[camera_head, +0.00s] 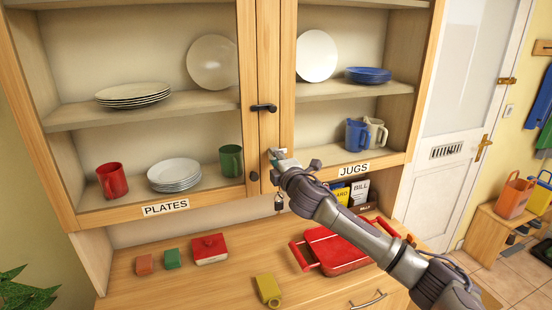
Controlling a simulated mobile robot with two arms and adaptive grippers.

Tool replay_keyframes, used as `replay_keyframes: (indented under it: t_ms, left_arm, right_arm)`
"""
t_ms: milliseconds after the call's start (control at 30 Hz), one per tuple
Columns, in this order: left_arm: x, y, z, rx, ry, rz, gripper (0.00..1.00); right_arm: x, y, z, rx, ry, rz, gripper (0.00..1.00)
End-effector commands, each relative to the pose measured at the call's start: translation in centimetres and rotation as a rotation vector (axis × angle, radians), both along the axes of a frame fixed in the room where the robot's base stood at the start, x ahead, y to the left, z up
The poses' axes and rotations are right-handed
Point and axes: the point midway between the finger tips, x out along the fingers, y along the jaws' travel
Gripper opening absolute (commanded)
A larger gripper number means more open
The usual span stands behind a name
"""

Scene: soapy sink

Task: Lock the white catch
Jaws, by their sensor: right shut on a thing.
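The display cabinet (157,113) has two glazed doors that meet at a wooden middle stile, and both look closed. My right gripper (278,158) is at this stile, below the black door handle (263,107). It is shut on a small pale piece there, which looks like the white catch. The fingers and wrist hide most of the catch, so its exact position cannot be told. My right arm reaches up to it from the lower right. My left gripper is not in view.
A dark round knob (254,176) sits left of the gripper, and a small padlock-like item (278,202) hangs below it. Crockery stands on the cabinet shelves.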

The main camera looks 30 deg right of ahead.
Motion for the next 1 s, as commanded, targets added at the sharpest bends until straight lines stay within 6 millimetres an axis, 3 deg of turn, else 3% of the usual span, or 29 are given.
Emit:
replay_keyframes:
  t_ms: [167, 200, 367, 733, 1000]
  left_arm:
    - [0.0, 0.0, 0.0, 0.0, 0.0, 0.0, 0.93]
    - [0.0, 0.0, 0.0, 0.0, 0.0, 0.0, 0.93]
    - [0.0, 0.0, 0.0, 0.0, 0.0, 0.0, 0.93]
    - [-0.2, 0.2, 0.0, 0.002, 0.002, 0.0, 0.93]
    - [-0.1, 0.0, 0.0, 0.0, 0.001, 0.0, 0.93]
  right_arm:
    - [0.0, 0.0, -0.1, -0.002, 0.001, 0.0, 0.0]
    - [0.0, 0.0, -0.1, -0.002, 0.001, 0.0, 0.25]
    - [0.0, 0.0, -0.1, -0.001, 0.001, 0.0, 0.49]
    - [-0.6, 0.1, -0.1, -0.001, 0.001, 0.0, 0.49]
    - [-5.5, 1.3, -0.2, -0.004, 0.004, 0.002, 0.49]
